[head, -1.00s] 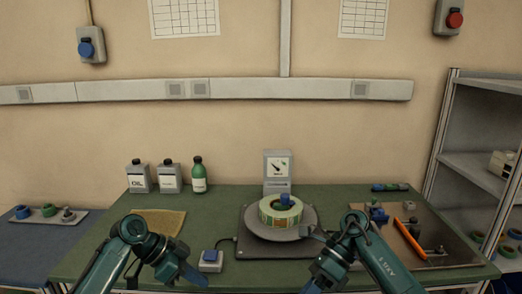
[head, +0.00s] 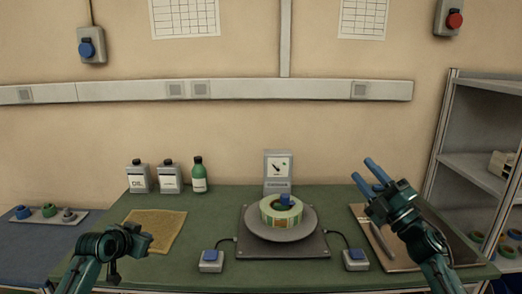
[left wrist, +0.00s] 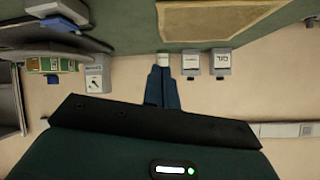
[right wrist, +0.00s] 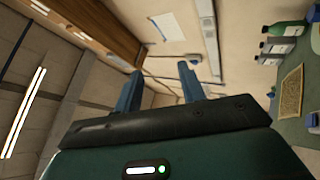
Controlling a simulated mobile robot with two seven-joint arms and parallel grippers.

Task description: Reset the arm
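My left gripper (head: 145,240) is low at the left front of the green table, near the yellow mat; its fingers are hard to see in the head view. The left wrist view shows its two blue fingers (left wrist: 162,68) together with nothing between them. My right gripper (head: 363,170) is raised over the right side of the table, its blue fingers pointing up and to the left. In the right wrist view the fingers (right wrist: 160,68) are apart and empty.
A tape reel (head: 281,211) sits on the round plate (head: 282,236) of a dial device (head: 277,172). Blue-button boxes (head: 211,262) stand either side of it. Two grey cans (head: 138,180) and a green bottle (head: 199,176) stand behind the yellow mat (head: 155,229). A shelf (head: 470,165) is at right.

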